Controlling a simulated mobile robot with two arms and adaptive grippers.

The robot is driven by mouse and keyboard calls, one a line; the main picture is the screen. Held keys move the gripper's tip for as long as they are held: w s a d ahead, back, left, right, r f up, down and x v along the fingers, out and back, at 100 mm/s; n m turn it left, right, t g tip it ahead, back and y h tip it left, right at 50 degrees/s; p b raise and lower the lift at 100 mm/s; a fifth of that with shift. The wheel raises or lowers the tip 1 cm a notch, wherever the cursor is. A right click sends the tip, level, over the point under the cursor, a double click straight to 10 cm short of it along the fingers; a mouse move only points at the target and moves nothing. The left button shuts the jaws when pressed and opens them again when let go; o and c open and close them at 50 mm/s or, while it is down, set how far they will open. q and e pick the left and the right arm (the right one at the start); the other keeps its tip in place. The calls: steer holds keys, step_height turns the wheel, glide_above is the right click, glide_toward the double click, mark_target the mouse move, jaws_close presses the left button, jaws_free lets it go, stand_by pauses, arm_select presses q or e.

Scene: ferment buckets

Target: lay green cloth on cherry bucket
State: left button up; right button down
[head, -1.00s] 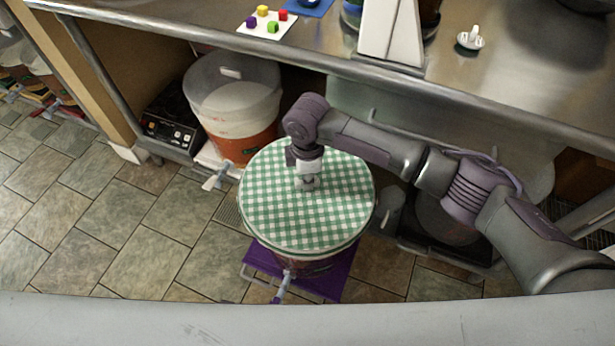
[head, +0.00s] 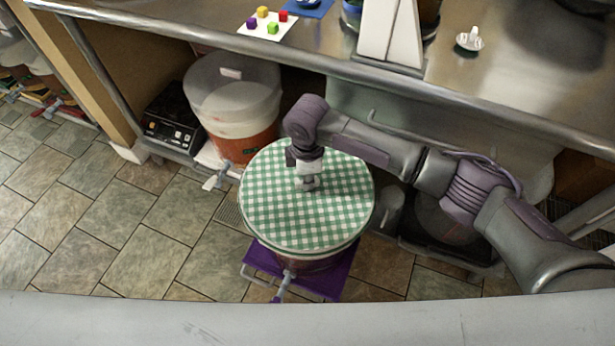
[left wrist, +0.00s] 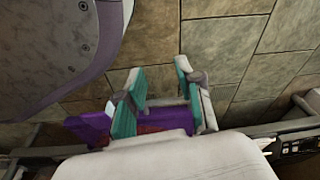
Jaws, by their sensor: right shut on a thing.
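The green-and-white checked cloth (head: 335,210) is spread flat over the top of a round bucket (head: 310,264) in the head view. It covers the top almost to the rim all round, so the bucket's lid and contents are hidden. The reddish lower side of the bucket shows, with a spigot at its front. My right gripper (head: 308,185) points down at the cloth, left of its middle and towards the back, and is shut on the cloth. My left gripper (left wrist: 160,82) shows only in the left wrist view. Its teal-padded fingers are apart and empty above the tiled floor.
The bucket stands on a purple stand (head: 335,284). A white-topped bucket with orange contents (head: 232,108) stands behind left, beside a black device (head: 172,118). The steel counter (head: 500,85) overhangs behind. Tiled floor to the left is free.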

arm_select(q)
steer(key=shift+s+f, duration=0.6)
steer(key=shift+s, duration=0.15)
stand_by(0.3)
steer(key=shift+w, duration=0.1)
arm_select(e)
steer(key=c, duration=0.6)
jaws_free()
